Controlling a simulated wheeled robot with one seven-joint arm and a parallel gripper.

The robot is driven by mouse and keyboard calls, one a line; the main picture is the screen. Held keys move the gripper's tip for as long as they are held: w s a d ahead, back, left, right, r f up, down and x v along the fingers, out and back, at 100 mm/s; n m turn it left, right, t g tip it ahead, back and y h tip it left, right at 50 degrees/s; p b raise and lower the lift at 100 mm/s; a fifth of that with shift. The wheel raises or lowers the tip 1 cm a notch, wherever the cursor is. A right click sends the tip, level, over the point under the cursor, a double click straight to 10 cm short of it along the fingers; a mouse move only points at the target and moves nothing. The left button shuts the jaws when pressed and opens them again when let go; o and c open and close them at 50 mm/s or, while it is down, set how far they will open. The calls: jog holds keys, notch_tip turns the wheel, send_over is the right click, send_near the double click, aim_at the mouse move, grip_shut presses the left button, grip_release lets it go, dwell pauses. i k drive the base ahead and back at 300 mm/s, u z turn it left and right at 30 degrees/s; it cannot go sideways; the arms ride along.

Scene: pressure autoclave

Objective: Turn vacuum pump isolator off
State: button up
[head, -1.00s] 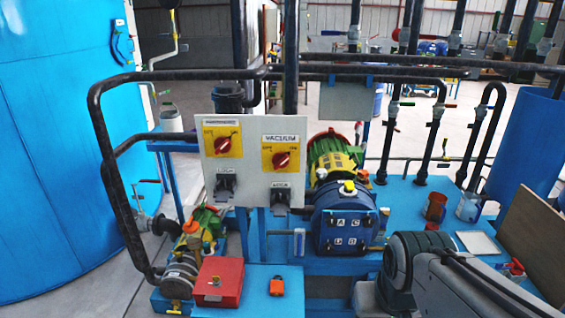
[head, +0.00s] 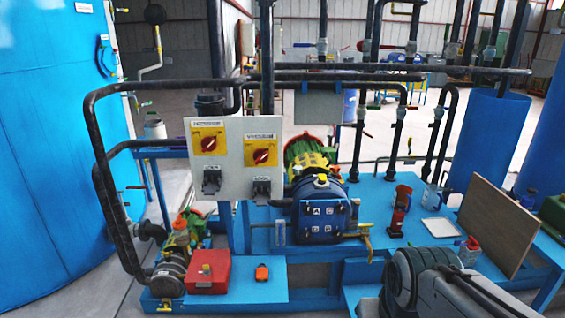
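A grey isolator panel (head: 234,184) stands upright in the middle left of the head view. The vacuum isolator (head: 261,149), under a label that reads VACUUM, is a red rotary knob on a yellow plate at the panel's right. A second isolator (head: 208,144), also red on yellow, is at the panel's left. A dark lock fitting hangs below each one. The knob's exact setting is too small to read. Part of my arm (head: 440,285) shows at the lower right, apart from the panel. My gripper is not in view.
A blue pump (head: 321,215) stands right of the panel on a blue bench (head: 375,215). A red box (head: 208,272) and a small orange item (head: 262,273) sit below the panel. Dark pipes (head: 160,86) run around and behind it. A brown board (head: 498,225) leans at the right.

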aim_at(260, 155)
jog(key=z, duration=0.35)
jog(key=i, duration=0.6)
jog(key=u, duration=1.15)
